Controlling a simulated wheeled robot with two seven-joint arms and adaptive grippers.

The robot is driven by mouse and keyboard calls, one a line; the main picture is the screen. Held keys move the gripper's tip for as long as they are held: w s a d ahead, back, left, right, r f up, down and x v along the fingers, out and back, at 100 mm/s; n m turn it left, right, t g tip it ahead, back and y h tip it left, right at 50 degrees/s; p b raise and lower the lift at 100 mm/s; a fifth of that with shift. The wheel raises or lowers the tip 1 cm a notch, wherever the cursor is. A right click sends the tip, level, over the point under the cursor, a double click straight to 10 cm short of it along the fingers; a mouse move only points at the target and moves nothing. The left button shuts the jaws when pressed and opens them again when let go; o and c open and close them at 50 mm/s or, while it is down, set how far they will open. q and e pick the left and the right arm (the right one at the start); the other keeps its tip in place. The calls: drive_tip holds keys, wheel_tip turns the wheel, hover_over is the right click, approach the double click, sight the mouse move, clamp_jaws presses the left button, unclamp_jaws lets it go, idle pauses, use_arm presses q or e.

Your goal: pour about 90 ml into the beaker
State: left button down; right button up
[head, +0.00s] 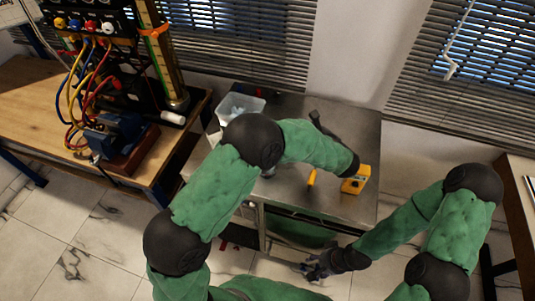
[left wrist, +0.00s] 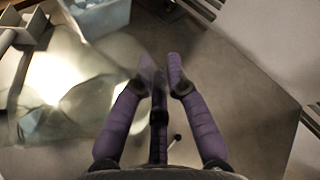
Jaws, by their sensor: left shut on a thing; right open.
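My left gripper (left wrist: 160,72) shows in the left wrist view with its purple fingers closed together. It is shut on a clear, glass-like thing (left wrist: 70,85) whose outline is hard to make out above the steel table. My right gripper (head: 318,268) is open and empty, low in front of the table and over the floor. I cannot clearly pick out the beaker in either view; part of the tabletop is hidden under my left arm.
The steel table (head: 345,120) bears a translucent bin (head: 240,105), also in the left wrist view (left wrist: 105,18), a yellow meter (head: 356,180) and an orange probe-like thing (head: 311,178). A wooden bench (head: 30,95) with wired equipment stands at left.

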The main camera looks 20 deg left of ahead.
use_arm(q)
drive_tip(key=shift+w+d+f+m+g, duration=0.15)
drive_tip(key=shift+w+d+f+m, duration=0.1)
drive_tip(key=shift+f, duration=0.25)
drive_tip(key=shift+w+d+f+m+g, duration=0.1)
drive_tip(key=shift+w+f+m+g, duration=0.1)
drive_tip(key=shift+f, duration=0.3)
drive_tip(key=shift+f, duration=0.1)
idle(1.1)
drive_tip(key=shift+w+d+f+m+g+y+p, duration=0.35)
drive_tip(key=shift+w+d+m+g+y+p, duration=0.25)
drive_tip(key=shift+m+p, duration=0.5)
drive_tip(key=shift+w+d+f+m+g+y+p, duration=0.35)
drive_tip(key=shift+w+d+m+g+p, duration=0.35)
drive_tip(key=shift+w+m+p, duration=0.3)
drive_tip(key=shift+s, duration=0.1)
idle(0.5)
